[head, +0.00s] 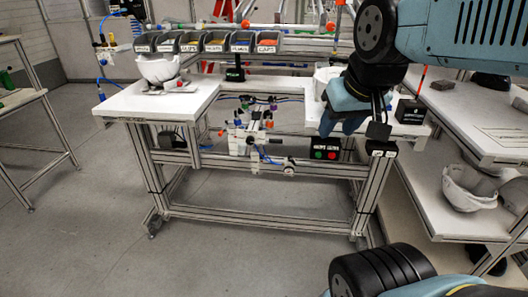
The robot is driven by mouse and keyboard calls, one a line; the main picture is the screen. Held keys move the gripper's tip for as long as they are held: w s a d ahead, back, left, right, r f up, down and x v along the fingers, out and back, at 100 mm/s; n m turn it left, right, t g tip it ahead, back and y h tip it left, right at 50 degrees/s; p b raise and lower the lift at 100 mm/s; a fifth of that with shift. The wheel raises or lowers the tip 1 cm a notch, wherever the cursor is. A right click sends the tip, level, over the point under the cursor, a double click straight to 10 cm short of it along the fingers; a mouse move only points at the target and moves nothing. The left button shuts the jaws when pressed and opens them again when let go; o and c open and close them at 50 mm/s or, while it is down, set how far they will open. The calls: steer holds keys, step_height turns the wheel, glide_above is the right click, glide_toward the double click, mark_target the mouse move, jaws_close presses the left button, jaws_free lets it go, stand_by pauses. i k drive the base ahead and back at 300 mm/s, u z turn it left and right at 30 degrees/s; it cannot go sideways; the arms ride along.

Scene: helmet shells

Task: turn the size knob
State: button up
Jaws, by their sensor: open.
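A white helmet shell (158,68) rests at the back left of the white workbench (130,102), with a small grey part (178,86) at its front right. Another white rounded piece (322,76) stands on the bench's right part, partly hidden behind my gripper. I cannot make out a size knob on either. My gripper (345,118) hangs at the end of my blue arm at the upper right, in front of the bench's right part. Its jaws are open, and I see nothing held between them. Whether it touches the white piece I cannot tell.
Labelled bins (215,42) line the bench's back. A fixture with coloured knobs and hoses (246,130) fills the middle gap. A button box (326,149) hangs below the right part. A shelf rack (470,120) with another shell (468,188) stands right. Floor at left front is clear.

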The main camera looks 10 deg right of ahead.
mark_target(250, 140)
steer(key=z, duration=0.05)
steer(key=k, duration=0.6)
steer(key=z, duration=0.35)
steer(key=i, duration=1.5)
steer(key=z, duration=0.1)
